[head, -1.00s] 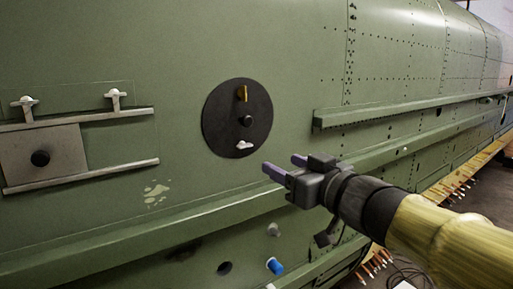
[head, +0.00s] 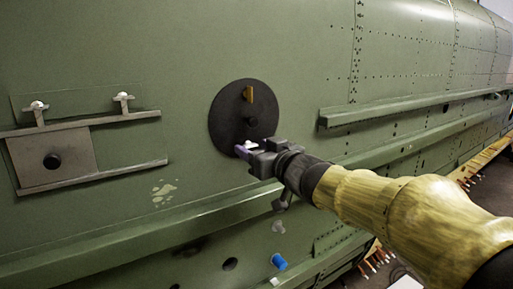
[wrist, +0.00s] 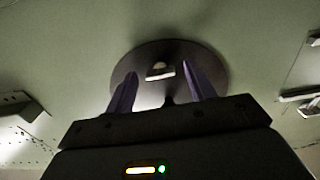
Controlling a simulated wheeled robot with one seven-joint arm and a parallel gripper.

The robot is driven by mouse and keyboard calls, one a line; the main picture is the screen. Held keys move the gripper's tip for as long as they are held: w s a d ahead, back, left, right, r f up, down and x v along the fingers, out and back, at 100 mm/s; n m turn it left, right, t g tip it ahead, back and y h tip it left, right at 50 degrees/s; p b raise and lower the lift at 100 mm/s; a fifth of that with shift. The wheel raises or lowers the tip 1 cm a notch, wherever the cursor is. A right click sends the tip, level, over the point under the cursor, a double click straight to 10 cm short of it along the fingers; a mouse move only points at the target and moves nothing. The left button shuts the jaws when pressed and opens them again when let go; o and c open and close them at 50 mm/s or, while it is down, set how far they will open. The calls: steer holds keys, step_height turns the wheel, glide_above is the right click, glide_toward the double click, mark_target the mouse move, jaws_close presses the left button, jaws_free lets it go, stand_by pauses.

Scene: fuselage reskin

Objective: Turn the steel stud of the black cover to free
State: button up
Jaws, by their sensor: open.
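The round black cover (head: 228,118) sits on the green fuselage skin. It carries a brass-coloured stud (head: 250,95) near its top, a dark knob (head: 250,121) in the middle and the steel stud (head: 250,146) near its bottom. My gripper (head: 256,147) is open at the lower part of the cover, with its fingers around or just in front of the steel stud. In the wrist view the cover (wrist: 215,72) lies ahead, and the steel stud (wrist: 160,70) shows between the two purple fingers (wrist: 160,90), with a gap on each side. I cannot tell the exact depth.
A grey plate (head: 75,160) with a dark knob sits between two rails at the left, with two light studs (head: 38,105) above. A green ledge (head: 400,108) runs to the right. Below are a long green rail (head: 150,217) and a blue plug (head: 279,262).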

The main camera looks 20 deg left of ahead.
steer(key=c, duration=1)
steer(key=shift+n, duration=0.5)
steer(key=shift+n+b, duration=3.55)
steer(key=shift+n, duration=4.95)
